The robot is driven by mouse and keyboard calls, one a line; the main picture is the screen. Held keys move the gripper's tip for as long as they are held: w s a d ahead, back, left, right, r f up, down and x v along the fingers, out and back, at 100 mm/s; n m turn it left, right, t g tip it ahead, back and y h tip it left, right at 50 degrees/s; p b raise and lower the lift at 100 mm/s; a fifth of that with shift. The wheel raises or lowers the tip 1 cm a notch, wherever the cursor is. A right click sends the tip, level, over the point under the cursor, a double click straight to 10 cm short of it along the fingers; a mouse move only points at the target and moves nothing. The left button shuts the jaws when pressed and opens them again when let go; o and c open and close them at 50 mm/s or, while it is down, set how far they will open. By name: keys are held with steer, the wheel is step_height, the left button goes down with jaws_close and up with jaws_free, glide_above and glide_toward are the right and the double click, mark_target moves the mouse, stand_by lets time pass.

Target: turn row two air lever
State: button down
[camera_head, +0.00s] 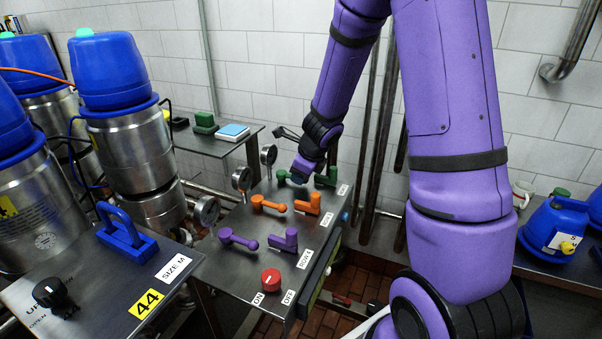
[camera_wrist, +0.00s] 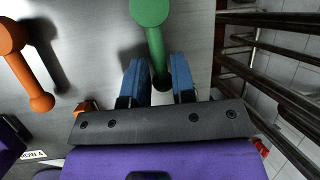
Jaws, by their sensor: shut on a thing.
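My gripper (camera_wrist: 160,75) is shut on the ball end of a green lever (camera_wrist: 151,30), its blue fingers on either side of the handle in the wrist view. The lever's round hub shows at the top, beyond the fingertips. In the head view the gripper (camera_head: 300,168) reaches down over the panel's far row and partly hides this green lever (camera_head: 284,177). An orange ball-ended lever (camera_head: 268,204) lies in the middle row, and a purple one (camera_head: 238,239) in the near row.
Blockier green (camera_head: 327,178), orange (camera_head: 308,205) and purple (camera_head: 285,240) handles stand in the right column. A red knob (camera_head: 270,279) is at the panel's near end. Round gauges (camera_head: 206,209) line its left edge, and upright pipes (camera_head: 378,150) stand behind.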

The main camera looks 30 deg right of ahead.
steer(key=shift+s+a+m, duration=0.1)
steer(key=shift+a+m, duration=0.15)
steer(key=shift+m, duration=0.15)
steer(key=c, duration=1.1)
jaws_free()
steer(key=shift+r, duration=0.2)
steer(key=shift+v, duration=5.3)
steer(key=shift+a+f, duration=0.1)
steer(key=shift+a, duration=0.05)
